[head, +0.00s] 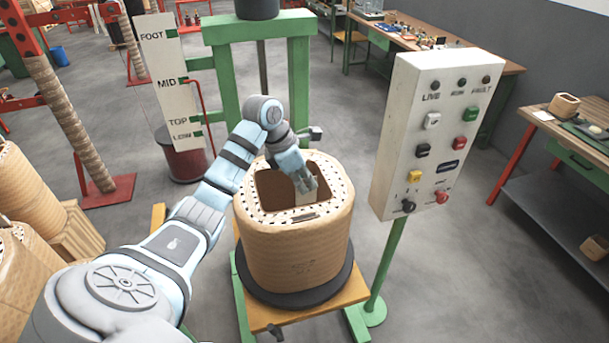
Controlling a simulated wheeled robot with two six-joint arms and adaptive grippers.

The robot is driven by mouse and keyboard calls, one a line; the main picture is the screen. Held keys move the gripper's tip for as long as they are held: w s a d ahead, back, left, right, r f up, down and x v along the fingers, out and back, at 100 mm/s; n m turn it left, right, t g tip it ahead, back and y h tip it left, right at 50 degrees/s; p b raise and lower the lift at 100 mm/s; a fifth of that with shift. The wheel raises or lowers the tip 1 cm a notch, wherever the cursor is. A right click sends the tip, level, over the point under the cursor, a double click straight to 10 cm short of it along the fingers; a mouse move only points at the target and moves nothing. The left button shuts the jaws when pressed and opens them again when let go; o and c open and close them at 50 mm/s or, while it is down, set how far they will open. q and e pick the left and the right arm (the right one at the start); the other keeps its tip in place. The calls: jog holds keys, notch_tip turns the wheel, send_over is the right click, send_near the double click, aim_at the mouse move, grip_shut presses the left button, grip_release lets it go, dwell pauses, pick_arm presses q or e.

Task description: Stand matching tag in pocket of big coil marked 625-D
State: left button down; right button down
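A big tan coil (290,255) stands on a round dark plate in the middle of the head view. Small dark print on its front side is too small to read. Its top rim is pale with dark dots around a wide opening, and a narrow dark slot (303,216) shows in the front rim. My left gripper (307,188) points down over the right part of the opening. A small pale piece (305,199) shows just below its fingers; I cannot tell whether it is held or is a tag. My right gripper is not in view.
A control panel (437,135) on a green post stands close to the coil's right. A green frame (262,32) and a FOOT/MID/TOP/LOW board (170,85) stand behind. Other coils (28,190) are at the left, workbenches (570,130) at the right.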

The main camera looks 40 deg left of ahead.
pick_arm(q)
notch_tip(320, 180, down, 4)
jog(key=b, duration=0.3)
jog(key=shift+s+f, duration=0.1)
jog(key=shift+f, duration=0.05)
jog(key=shift+f+b, duration=1.35)
jog(key=shift+f, duration=0.7)
jog(key=c, duration=1.7)
grip_release()
jog(key=shift+r, duration=0.15)
jog(key=v, duration=0.7)
jog(key=shift+s+a+r, duration=0.1)
jog(key=shift+a, duration=0.05)
